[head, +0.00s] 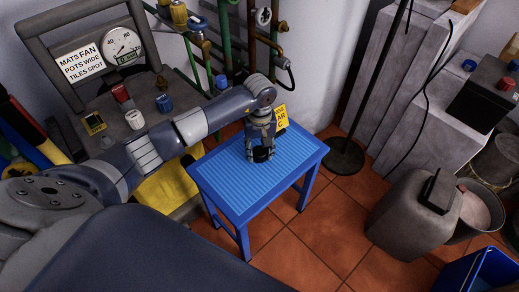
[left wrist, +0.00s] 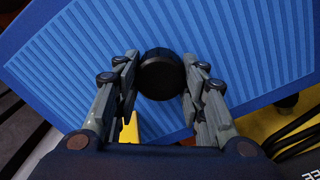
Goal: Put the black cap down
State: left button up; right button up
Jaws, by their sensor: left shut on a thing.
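The black cap (head: 262,155) is a short, dark round piece low over the blue ribbed table (head: 232,190). My left gripper (head: 261,148) points down over the table's upper middle and is shut on the cap. In the left wrist view the cap (left wrist: 162,76) sits between the two fingertips of my left gripper (left wrist: 160,68), with the ribbed top behind it. I cannot tell whether the cap touches the table top. My right gripper is not in view.
A yellow lettered sign (head: 281,118) stands at the table's back edge. The table's front is bare. A black stand base (head: 344,156) is to its right, and a grey canister (head: 415,215) stands on the tiled floor. A cluttered bench (head: 150,135) is to the left.

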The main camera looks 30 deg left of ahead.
aim_at(260, 150)
pick_arm(q)
jog(key=o, duration=1.2)
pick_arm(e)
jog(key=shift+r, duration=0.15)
pick_arm(q)
jog(key=shift+r, duration=0.25)
notch_tip(260, 150, up, 12)
jog(key=shift+f+p, duration=0.1)
jog(key=shift+p, duration=1)
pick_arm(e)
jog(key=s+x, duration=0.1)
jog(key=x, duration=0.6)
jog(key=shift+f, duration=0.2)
pick_arm(q)
jog(key=shift+f, duration=0.1)
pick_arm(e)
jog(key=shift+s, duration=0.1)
